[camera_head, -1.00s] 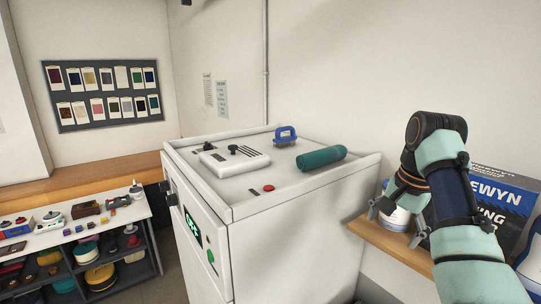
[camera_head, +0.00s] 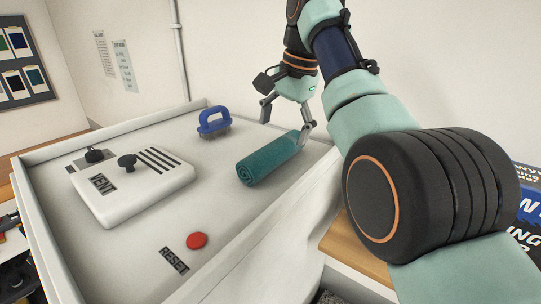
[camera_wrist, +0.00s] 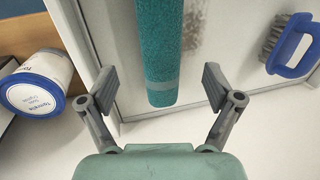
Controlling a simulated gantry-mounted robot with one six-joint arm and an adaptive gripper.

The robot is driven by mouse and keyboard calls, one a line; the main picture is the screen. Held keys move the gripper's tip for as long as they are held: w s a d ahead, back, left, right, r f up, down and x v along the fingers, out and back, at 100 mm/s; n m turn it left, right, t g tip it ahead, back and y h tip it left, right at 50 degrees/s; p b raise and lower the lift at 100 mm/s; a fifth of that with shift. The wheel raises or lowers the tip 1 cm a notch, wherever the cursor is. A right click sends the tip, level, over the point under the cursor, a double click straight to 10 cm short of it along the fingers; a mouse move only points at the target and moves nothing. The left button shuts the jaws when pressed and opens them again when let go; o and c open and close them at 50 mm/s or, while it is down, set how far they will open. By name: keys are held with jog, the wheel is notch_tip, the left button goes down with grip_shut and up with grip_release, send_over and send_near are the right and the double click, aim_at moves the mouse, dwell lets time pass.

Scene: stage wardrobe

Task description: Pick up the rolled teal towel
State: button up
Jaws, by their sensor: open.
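The rolled teal towel (camera_head: 268,160) lies on the white top of the machine, near its right edge, with its spiral end toward the front left. In the wrist view the towel (camera_wrist: 160,50) runs down from the top edge, and its pale-banded end lies between and slightly ahead of the fingers. My gripper (camera_head: 285,120) is over the towel's far end in the head view, fingers pointing down. In the wrist view my gripper (camera_wrist: 160,90) is open, with one finger on each side of the towel's line and visible gaps to both.
A blue-handled brush (camera_head: 214,122) stands left of the towel; it shows in the wrist view too (camera_wrist: 291,45). A raised vent panel (camera_head: 130,185) with knobs and a red reset button (camera_head: 197,240) are on the machine top (camera_head: 130,262). A white tub (camera_wrist: 38,82) stands beyond the edge.

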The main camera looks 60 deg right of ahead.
aim_at(279, 142)
jog(key=b+x, duration=0.3)
jog(key=x, duration=0.2)
jog(key=shift+w+f, duration=0.15)
jog(key=shift+f, duration=0.1)
jog(key=shift+r, duration=0.15)
jog(key=c, duration=1.3)
jog(key=shift+o, duration=0.2)
jog(key=p+v, duration=0.3)
jog(key=w+p+v, duration=0.1)
jog(key=p+v, duration=0.2)
jog(key=p, duration=0.1)
jog(key=w+p+v, duration=0.1)
jog(key=p+v, duration=0.2)
jog(key=v, duration=0.1)
jog(key=shift+w+d+r, duration=0.15)
jog(key=shift+d+r, duration=0.05)
jog(key=shift+f, duration=0.1)
